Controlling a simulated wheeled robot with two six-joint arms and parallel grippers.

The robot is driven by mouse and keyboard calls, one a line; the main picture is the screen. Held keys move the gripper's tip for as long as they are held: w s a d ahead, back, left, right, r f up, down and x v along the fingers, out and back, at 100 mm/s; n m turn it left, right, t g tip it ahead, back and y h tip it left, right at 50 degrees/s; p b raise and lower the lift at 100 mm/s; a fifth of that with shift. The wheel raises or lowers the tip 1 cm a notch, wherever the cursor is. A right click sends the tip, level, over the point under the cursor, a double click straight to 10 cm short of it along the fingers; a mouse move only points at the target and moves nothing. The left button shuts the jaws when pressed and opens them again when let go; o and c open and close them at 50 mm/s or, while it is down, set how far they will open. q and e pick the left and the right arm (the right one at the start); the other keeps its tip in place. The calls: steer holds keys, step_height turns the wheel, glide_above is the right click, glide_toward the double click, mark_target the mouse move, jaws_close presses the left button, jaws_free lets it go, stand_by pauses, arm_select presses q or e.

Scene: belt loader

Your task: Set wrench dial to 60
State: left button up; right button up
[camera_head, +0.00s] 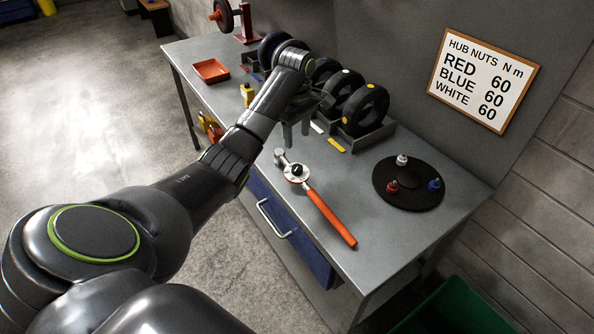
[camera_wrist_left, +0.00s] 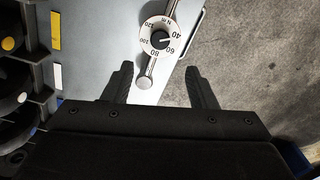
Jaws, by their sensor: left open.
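The torque wrench (camera_head: 322,207) lies on the grey bench, its orange handle toward the front edge. Its round white dial (camera_head: 296,172) has a dark knob at the centre. In the left wrist view the dial (camera_wrist_left: 146,37) shows 40, 60, 80, 100 and 120 around the black knob (camera_wrist_left: 160,40); I cannot tell the exact setting. My left gripper (camera_head: 296,135) points down above the bench, beyond the wrench head, open and empty. In the left wrist view its fingertips (camera_wrist_left: 160,68) are apart, with the dial ahead of them and the wrench head between them.
A wall sign (camera_head: 484,80) reads red 60, blue 60, white 60. A black disc (camera_head: 415,202) with white, red and blue nuts lies right of the wrench. Black wheels (camera_head: 366,107) stand in a rack behind. An orange tray (camera_head: 211,70) is at the far left.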

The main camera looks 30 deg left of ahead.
mark_target(297, 167)
arm_select(q)
step_height(297, 167, down, 11)
steer(key=shift+f, duration=0.2)
steer(key=shift+c, duration=0.3)
steer(key=shift+r, duration=0.1)
steer(key=c, duration=0.9)
